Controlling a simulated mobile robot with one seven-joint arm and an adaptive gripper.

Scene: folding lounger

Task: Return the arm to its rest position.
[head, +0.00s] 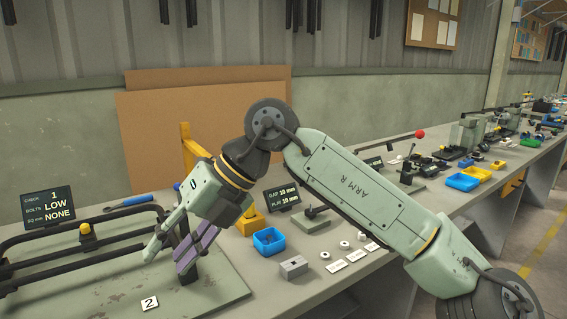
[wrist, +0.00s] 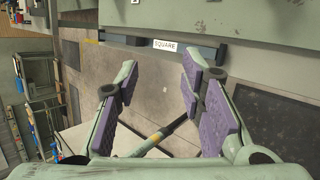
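My arm reaches in from the lower right of the head view, bends at a high elbow and slopes down to the left. My gripper (head: 168,262) is at its end, over the right part of the grey board with the dark tube frame. In the wrist view my gripper (wrist: 158,72) has its two purple-padded fingers spread apart. Nothing is held between them. Bench edge and floor show past the fingers. I cannot tell how far the fingertips are above the board.
The dark tube frame (head: 80,264) lies left of my gripper, near a display (head: 47,207). Right of it are a blue bin (head: 268,241), a grey block (head: 293,267) and small round parts. A "SQUARE" label (wrist: 165,45) shows in the wrist view. A brown board (head: 150,140) leans behind.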

